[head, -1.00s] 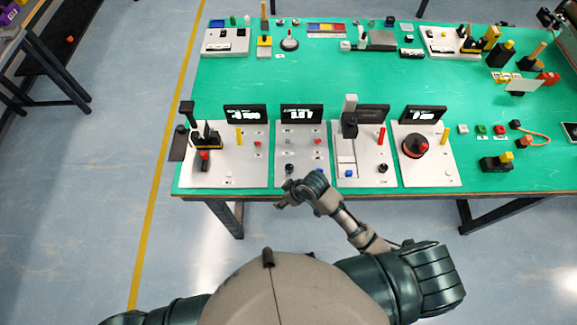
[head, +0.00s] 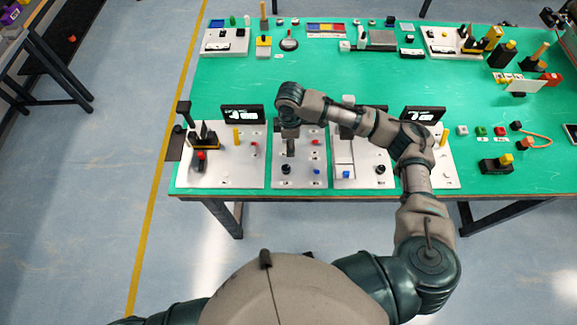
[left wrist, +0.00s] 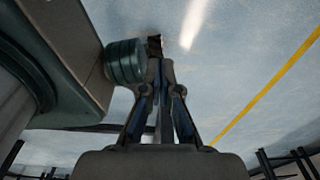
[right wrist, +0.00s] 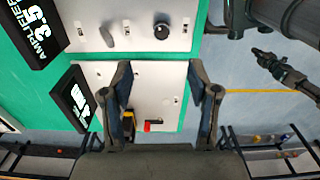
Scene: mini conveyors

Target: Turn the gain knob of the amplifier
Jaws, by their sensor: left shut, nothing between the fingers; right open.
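The amplifier is a pale panel (head: 300,184) in the front row in the head view. A black round knob (head: 286,169) shows at its front left, with a blue knob (head: 317,171) to the right. In the right wrist view the amplifier's display (right wrist: 40,30) reads "AMPLIFIER 3.5", with the black knob (right wrist: 162,31) and a grey knob (right wrist: 107,35) beside it. No knob label is readable. My left gripper (left wrist: 161,65) is shut and empty, away from the table.
Another panel (head: 362,180) stands close on the right. The green table (head: 240,85) is clear behind the front row.

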